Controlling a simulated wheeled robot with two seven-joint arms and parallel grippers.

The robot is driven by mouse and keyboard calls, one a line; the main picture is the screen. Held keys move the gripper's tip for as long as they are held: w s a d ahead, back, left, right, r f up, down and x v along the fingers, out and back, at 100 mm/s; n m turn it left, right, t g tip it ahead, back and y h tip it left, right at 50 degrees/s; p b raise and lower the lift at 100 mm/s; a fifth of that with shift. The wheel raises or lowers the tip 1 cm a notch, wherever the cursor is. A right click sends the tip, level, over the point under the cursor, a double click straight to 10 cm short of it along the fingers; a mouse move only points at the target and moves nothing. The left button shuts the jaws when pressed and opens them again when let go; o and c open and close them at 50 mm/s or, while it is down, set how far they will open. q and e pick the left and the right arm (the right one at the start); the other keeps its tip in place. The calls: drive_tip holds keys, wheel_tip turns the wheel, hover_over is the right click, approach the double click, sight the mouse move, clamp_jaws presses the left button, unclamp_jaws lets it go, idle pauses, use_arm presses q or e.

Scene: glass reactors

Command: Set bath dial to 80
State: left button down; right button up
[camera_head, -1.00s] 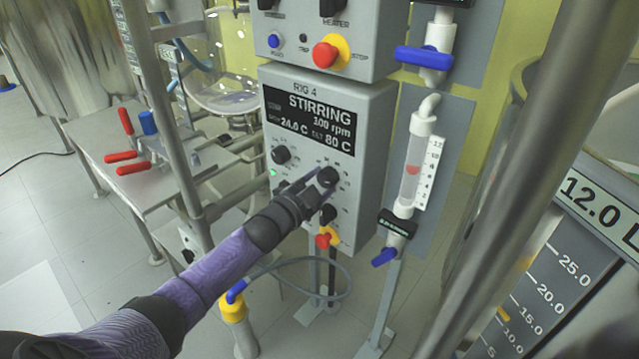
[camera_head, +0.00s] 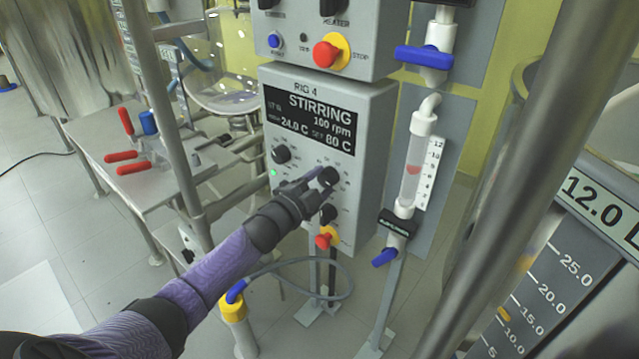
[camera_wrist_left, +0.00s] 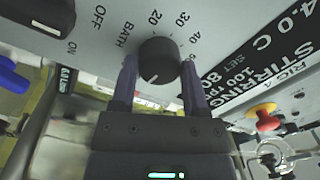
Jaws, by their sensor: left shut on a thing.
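The black bath dial (camera_head: 329,177) is on the lower right of the grey RIG 4 control box (camera_head: 371,150). In the wrist view the dial (camera_wrist_left: 158,64) shows close up, beside the word BATH and scale numbers such as 20, 30 and 40. My left gripper (camera_head: 322,180) is shut on the dial, one finger on each side. The dial's pale pointer line is turned toward the gripper side. My right gripper is not in view.
Another black knob (camera_head: 281,155) is to the left of the dial. A red and yellow knob (camera_head: 326,238) is below it. A red stop button (camera_head: 326,54) is above. A flow tube with blue valves (camera_head: 424,57) stands at the right, and a metal post (camera_head: 178,120) at the left.

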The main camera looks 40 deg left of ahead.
use_arm(q)
drive_tip(key=shift+f, duration=0.1)
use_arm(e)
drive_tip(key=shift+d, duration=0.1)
use_arm(q)
drive_tip(key=shift+c, duration=0.4)
unclamp_jaws()
drive_tip(key=shift+s, duration=0.2)
drive_tip(key=s+p, duration=0.4)
drive_tip(key=s, duration=0.5)
drive_tip(key=shift+s+a+f, duration=0.15)
drive_tip(key=shift+s+a, duration=0.05)
drive_tip(key=shift+s, duration=0.1)
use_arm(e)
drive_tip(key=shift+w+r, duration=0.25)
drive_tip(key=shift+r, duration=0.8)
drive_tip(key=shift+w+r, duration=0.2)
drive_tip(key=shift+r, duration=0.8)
